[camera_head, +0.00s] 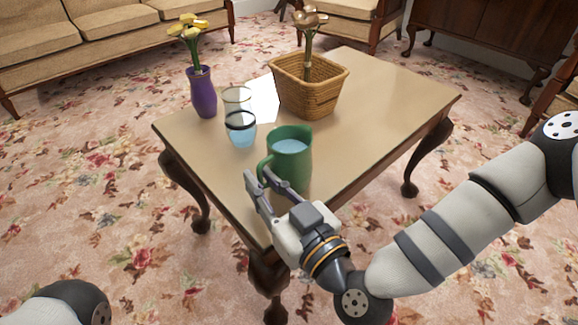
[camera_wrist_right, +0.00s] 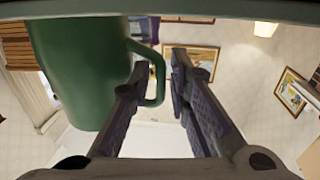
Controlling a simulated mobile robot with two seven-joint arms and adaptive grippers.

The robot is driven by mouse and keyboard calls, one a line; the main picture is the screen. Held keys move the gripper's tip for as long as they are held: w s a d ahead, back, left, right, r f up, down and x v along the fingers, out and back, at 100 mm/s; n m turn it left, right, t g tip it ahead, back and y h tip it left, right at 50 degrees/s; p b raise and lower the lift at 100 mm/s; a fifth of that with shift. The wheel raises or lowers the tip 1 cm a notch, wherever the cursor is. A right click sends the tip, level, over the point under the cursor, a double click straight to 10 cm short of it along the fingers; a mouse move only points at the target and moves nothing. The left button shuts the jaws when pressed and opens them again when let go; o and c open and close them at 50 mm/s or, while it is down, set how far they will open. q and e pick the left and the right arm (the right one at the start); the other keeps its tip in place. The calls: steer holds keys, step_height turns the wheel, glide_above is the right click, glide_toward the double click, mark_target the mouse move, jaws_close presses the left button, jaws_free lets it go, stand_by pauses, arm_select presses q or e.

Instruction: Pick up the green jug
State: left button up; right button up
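The green jug (camera_head: 291,168) stands upright on the near end of the wooden table, with blue liquid inside. Its handle faces left in the head view. My right gripper (camera_head: 259,177) is at the handle, low in front of the jug. In the right wrist view, the green jug (camera_wrist_right: 80,70) fills the upper left. The right gripper's fingers (camera_wrist_right: 160,75) are apart there, with the handle's outer bar showing in the gap between them. I cannot tell whether a finger touches the handle. My left gripper is out of view.
The table (camera_head: 385,95) also holds a glass (camera_head: 241,135) with blue liquid, close behind the jug, a purple vase (camera_head: 203,92) with yellow flowers, and a wicker basket (camera_head: 308,92). The table's right side is clear. A sofa (camera_head: 110,30) stands behind.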

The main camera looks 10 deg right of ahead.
steer(key=shift+w+a, duration=0.35)
steer(key=shift+w, duration=0.25)
jaws_close()
steer(key=shift+r, duration=0.1)
